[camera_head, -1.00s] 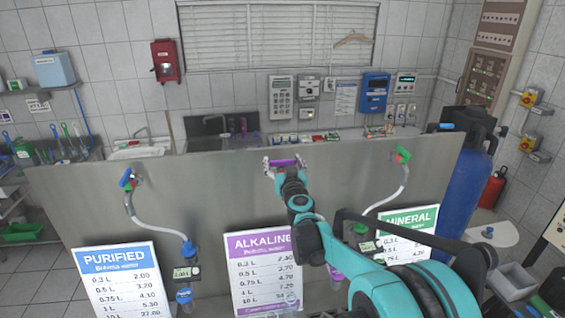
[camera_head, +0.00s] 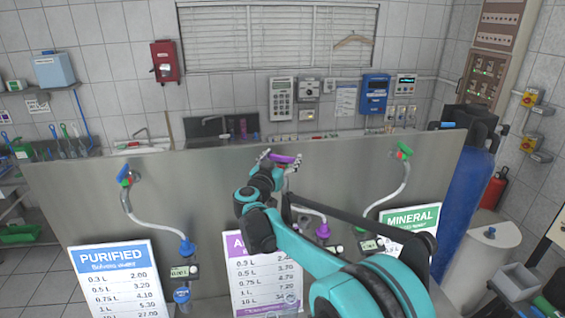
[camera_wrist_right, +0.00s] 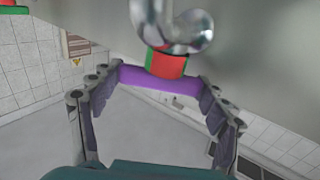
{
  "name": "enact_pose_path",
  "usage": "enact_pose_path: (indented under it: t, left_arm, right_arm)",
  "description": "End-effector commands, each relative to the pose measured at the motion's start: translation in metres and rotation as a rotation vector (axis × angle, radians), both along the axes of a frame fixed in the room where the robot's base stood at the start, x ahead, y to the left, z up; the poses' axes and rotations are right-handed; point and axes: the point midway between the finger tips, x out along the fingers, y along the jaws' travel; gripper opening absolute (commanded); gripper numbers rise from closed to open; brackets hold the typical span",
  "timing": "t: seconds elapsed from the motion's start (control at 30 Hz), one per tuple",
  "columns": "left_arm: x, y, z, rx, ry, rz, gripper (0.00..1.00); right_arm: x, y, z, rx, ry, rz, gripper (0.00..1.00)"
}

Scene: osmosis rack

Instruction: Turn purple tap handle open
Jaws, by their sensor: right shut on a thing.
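The purple tap handle (camera_head: 284,159) is at the top of the steel panel in the head view, in the middle between the other two taps. In the right wrist view the purple handle (camera_wrist_right: 160,84) is a bar spanning between the fingers, below a red and green collar (camera_wrist_right: 166,64) and a metal pipe bend. My right gripper (camera_head: 278,158) is shut on the handle, with a finger at each end of the bar. It also shows in the right wrist view (camera_wrist_right: 160,88). My left gripper is not in view.
A blue-handled tap (camera_head: 126,174) is to the left and a green and red tap (camera_head: 403,152) to the right on the steel panel (camera_head: 215,190). Price signs (camera_head: 115,280) stand in front. A blue tank (camera_head: 462,195) stands at the right.

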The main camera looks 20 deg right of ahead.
Motion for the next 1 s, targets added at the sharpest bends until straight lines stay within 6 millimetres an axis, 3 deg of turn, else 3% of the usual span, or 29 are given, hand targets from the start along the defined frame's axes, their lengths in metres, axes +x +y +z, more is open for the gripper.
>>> enact_pose_path:
  t: [0.53, 1.0]
  left_arm:
    - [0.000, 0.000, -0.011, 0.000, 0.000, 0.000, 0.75]
    - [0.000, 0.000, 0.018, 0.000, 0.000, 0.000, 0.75]
  right_arm:
    - [0.002, 0.001, 0.001, -0.001, 0.000, -0.518, 0.46]
    - [0.002, 0.000, 0.005, -0.001, -0.001, -0.893, 0.46]
